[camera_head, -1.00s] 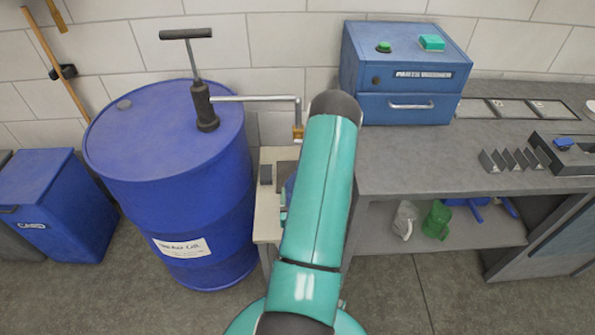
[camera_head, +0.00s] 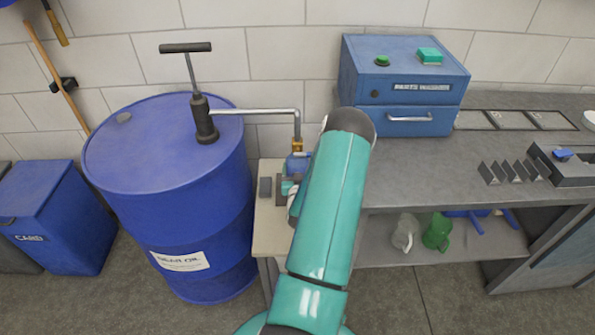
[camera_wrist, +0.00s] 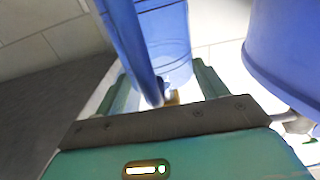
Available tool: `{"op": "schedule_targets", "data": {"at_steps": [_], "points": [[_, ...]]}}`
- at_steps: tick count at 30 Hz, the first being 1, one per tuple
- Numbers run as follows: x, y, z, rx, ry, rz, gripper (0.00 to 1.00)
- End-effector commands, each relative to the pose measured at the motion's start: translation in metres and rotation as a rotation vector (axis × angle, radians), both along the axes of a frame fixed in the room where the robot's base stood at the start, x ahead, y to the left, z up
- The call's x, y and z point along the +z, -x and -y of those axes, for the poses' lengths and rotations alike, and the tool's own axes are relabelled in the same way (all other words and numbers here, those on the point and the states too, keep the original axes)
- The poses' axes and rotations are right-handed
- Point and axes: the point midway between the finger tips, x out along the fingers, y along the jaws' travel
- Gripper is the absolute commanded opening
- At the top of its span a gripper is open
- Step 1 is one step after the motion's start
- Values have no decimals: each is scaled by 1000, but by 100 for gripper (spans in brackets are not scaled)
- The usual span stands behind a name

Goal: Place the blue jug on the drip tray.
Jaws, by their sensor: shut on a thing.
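The blue jug (camera_head: 297,163) shows in the head view beside my arm, just below the spout's brass end, over the small pale stand. In the wrist view the jug (camera_wrist: 163,35) stands between my fingers, with its long blue handle nearest the camera. My gripper (camera_wrist: 168,88) is shut on the jug. In the head view my arm covers the jug's right side and most of my gripper (camera_head: 292,187). A dark strip (camera_head: 279,186) beside the jug looks like the drip tray's edge; the rest is hidden. I cannot tell whether the jug touches it.
A large blue drum (camera_head: 165,190) with a hand pump (camera_head: 204,120) stands left of the pale stand (camera_head: 268,225). A small grey block (camera_head: 265,187) sits on the stand. The grey bench (camera_head: 420,170) is at right, with a clear jug (camera_head: 405,232) and green jug (camera_head: 438,230) below.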

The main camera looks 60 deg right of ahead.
Motion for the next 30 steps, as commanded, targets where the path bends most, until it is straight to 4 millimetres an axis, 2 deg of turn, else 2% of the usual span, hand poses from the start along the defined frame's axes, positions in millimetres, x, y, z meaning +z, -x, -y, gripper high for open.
{"op": "schedule_targets", "data": {"at_steps": [1,4,16,17,20,30], "points": [[1,-4,10,-2,2,2,36],[-13,-3,7,-1,-2,0,36],[-17,-4,6,1,1,0,36],[-18,-3,6,0,0,0,74],[-18,-3,6,0,0,0,94],[-15,-3,7,-1,1,0,94]]}}
